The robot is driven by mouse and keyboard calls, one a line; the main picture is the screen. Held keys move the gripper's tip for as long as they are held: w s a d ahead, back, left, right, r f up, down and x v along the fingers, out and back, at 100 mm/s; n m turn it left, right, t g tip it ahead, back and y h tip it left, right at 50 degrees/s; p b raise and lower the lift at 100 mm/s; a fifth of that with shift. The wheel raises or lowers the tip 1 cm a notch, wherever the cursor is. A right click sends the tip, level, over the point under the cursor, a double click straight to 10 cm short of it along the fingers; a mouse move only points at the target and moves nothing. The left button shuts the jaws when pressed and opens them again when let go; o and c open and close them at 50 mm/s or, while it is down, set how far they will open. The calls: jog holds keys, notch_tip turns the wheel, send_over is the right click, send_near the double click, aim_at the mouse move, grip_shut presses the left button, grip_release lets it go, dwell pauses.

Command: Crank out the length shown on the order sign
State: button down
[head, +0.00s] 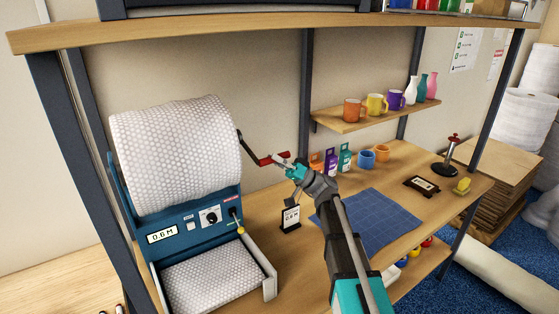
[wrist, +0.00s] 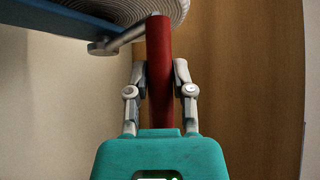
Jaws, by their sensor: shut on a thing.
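The bubble-wrap dispenser (head: 193,225) stands on the bench at left, with a big roll (head: 175,150) on top. Its display (head: 163,235) reads 0.6 M. The crank arm (head: 247,147) reaches out from the roll's right side to a red handle (head: 268,160). My gripper (head: 284,161) is shut on this handle; in the wrist view the red handle (wrist: 160,50) stands between both fingers. The order sign (head: 291,216) stands on the bench right of the dispenser; its small text seems to read 0.8 M. Bubble wrap (head: 215,285) lies in the dispenser's front tray.
A blue cutting mat (head: 375,220) lies right of my arm. A shelf (head: 375,116) with mugs and vases hangs above. A stamp (head: 451,152) and a small dark frame (head: 421,186) are at right.

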jog(key=shift+w+a+f, duration=0.15)
jog(key=shift+w+f, duration=0.15)
jog(key=c, duration=1)
grip_release()
jog(key=o, duration=0.5)
jog(key=shift+w+a+f, duration=0.1)
jog(key=shift+w, duration=0.05)
jog(key=shift+f, duration=0.1)
